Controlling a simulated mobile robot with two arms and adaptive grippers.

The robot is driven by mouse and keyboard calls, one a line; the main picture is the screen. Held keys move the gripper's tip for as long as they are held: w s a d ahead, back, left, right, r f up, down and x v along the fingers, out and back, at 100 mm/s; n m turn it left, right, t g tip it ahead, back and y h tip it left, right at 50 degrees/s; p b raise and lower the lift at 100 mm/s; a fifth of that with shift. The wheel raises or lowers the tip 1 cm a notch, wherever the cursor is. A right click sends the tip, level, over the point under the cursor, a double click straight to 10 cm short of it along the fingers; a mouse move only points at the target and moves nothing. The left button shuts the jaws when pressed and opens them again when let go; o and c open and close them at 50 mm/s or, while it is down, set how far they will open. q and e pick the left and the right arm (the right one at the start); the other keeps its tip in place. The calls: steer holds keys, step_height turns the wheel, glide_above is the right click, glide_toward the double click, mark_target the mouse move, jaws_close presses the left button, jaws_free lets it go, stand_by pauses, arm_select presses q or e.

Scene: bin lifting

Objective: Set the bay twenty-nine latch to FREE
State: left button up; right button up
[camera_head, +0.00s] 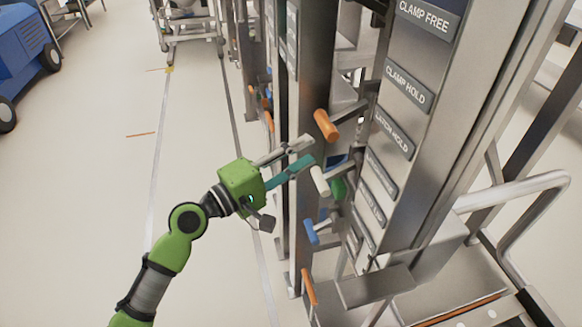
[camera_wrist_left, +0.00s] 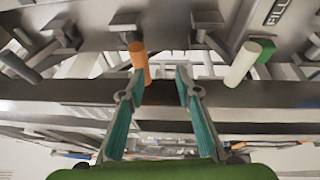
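A steel post carries dark plates; CLAMP FREE (camera_head: 424,16), CLAMP HOLD (camera_head: 407,86) and LATCH HOLD (camera_head: 394,134) are readable, the lower ones are not. No bay number is readable, and which lever is the latch I cannot tell. An orange handle (camera_head: 326,125) sticks out above a white handle (camera_head: 319,181) and a green one (camera_head: 338,188). My left gripper (camera_head: 310,151) is open and empty, its fingertips between the orange and white handles. In the left wrist view the orange handle (camera_wrist_left: 138,62) lies near one fingertip; the white handle (camera_wrist_left: 243,65) is farther right. My right gripper is not in view.
Below are a blue handle (camera_head: 312,232) and another orange handle (camera_head: 309,287). Steel uprights and more levers stand close behind. A bent metal rail (camera_head: 515,188) is at right. The floor at left is open, with a blue vehicle (camera_head: 25,50) farther back.

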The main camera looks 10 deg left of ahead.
arm_select(q)
steer(key=shift+s+a+f+b, duration=0.7)
steer(key=shift+s+a, duration=0.15)
steer(key=shift+s, duration=0.1)
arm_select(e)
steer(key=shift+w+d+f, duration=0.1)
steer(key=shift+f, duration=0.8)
arm_select(q)
steer(key=v, duration=0.8)
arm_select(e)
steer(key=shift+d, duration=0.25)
